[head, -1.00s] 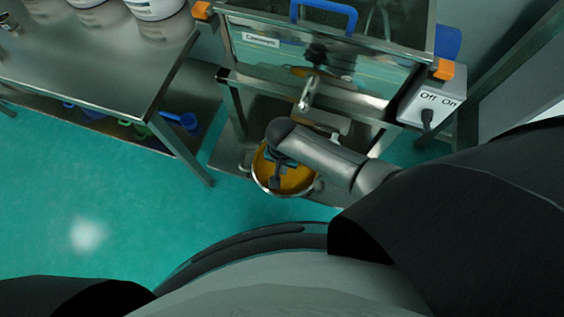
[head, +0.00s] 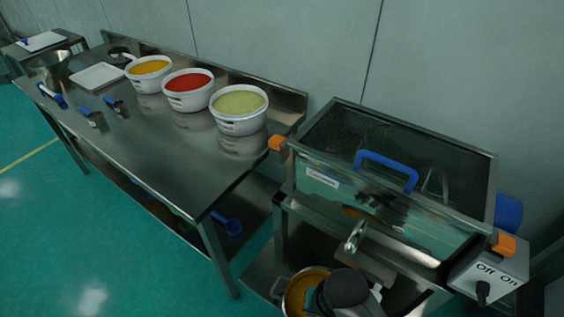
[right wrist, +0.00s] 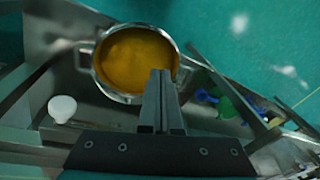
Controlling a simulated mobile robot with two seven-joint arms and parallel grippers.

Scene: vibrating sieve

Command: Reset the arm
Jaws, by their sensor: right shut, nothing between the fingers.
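My right gripper (right wrist: 160,78) is shut and empty in the right wrist view. Its fingertips overlap the near rim of a metal pot (right wrist: 98,72) with yellow-orange contents; I cannot tell the height between them. In the head view the pot (head: 284,296) sits on the low shelf below the sieve, partly hidden by my right wrist and cut by the bottom edge. The vibrating sieve (head: 400,218) has a glassy lid with a blue handle (head: 386,168) and orange corner clamps. My left gripper is not in view.
A steel table (head: 150,145) at left holds white buckets of yellow (head: 148,84), red (head: 188,102) and green (head: 238,124) contents, plus a tray (head: 97,77) and small blue-handled tools. An Off/On switch box (head: 490,278) is at the sieve's right. Green floor is open at left.

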